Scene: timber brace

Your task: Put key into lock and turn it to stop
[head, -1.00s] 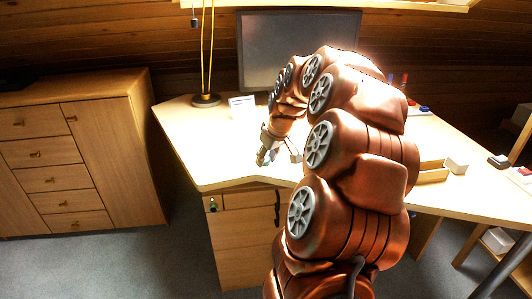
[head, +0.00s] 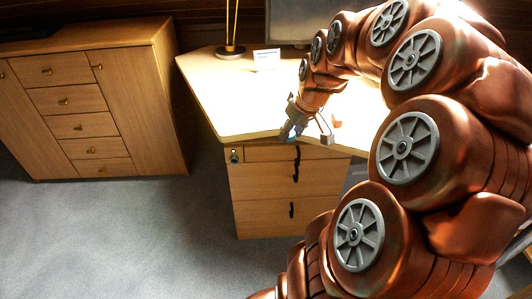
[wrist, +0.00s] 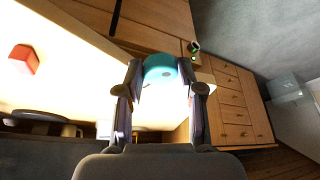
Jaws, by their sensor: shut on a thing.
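My gripper (head: 294,124) is over the front edge of the desk in the head view. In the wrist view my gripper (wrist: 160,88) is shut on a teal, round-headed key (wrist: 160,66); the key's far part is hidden. The lock (head: 235,156) is a small dark fitting with a green spot at the upper left of the desk's drawer unit (head: 275,212). In the wrist view the lock (wrist: 194,47) is to the right of the key and beyond it. The key and lock appear apart.
The pale desk top (head: 225,100) lies below my arm, with a red block (wrist: 23,58) on it. A lamp base (head: 230,51) and a white card (head: 266,59) stand farther back. A wooden cabinet (head: 85,100) is at left. Grey floor (head: 130,230) is open before it.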

